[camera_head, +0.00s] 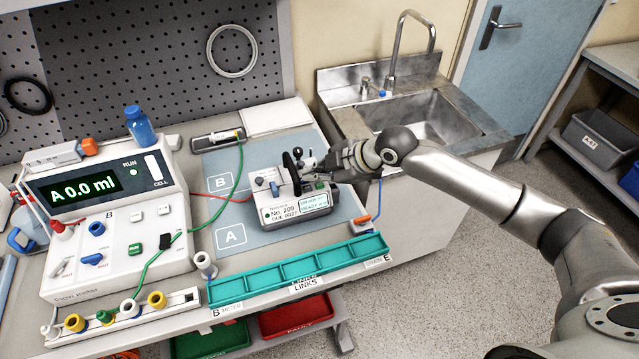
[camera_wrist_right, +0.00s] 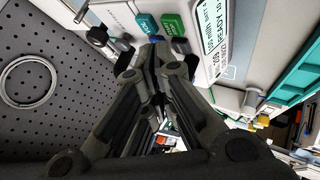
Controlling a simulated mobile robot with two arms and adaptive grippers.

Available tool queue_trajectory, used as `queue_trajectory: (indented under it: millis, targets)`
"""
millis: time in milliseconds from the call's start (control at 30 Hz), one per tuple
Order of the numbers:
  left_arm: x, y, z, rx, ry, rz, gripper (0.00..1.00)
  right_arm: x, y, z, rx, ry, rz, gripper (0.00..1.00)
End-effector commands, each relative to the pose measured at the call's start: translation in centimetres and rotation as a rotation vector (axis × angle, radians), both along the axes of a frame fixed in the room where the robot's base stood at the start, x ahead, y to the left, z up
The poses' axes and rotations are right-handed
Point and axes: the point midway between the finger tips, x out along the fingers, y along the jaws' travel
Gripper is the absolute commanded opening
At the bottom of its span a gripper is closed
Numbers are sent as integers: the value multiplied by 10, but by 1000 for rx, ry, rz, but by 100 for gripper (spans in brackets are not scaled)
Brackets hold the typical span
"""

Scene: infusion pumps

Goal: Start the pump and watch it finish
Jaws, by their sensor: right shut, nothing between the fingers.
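The small white pump (camera_head: 294,207) sits on the grey mat marked A and B, right of the letters. Its front labels read about "No. 209" and a due date. My right gripper (camera_head: 322,168) is shut and empty at the pump's top right, its fingers close over the far side; I cannot tell whether they touch. In the right wrist view the shut fingers (camera_wrist_right: 157,62) point at the pump (camera_wrist_right: 210,52), near a teal button (camera_wrist_right: 148,23) and a green button (camera_wrist_right: 173,25). The flow meter (camera_head: 115,215) shows "A 0.0 ml" with a green RUN light (camera_head: 133,172). My left gripper is out of view.
A teal link tray (camera_head: 330,262) lines the bench's front edge. A red lead (camera_head: 207,196) and a green lead (camera_head: 180,228) run across the bench. A sink (camera_head: 420,115) lies behind my right arm.

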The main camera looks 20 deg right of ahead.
Motion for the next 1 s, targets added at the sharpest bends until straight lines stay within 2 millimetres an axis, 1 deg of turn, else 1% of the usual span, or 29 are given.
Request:
queue_trajectory:
  millis: [300,1000]
  targets:
    - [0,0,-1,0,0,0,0,0,0,-8,0,0,0,0]
    - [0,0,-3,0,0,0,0,0,0,-12,0,0,0,0]
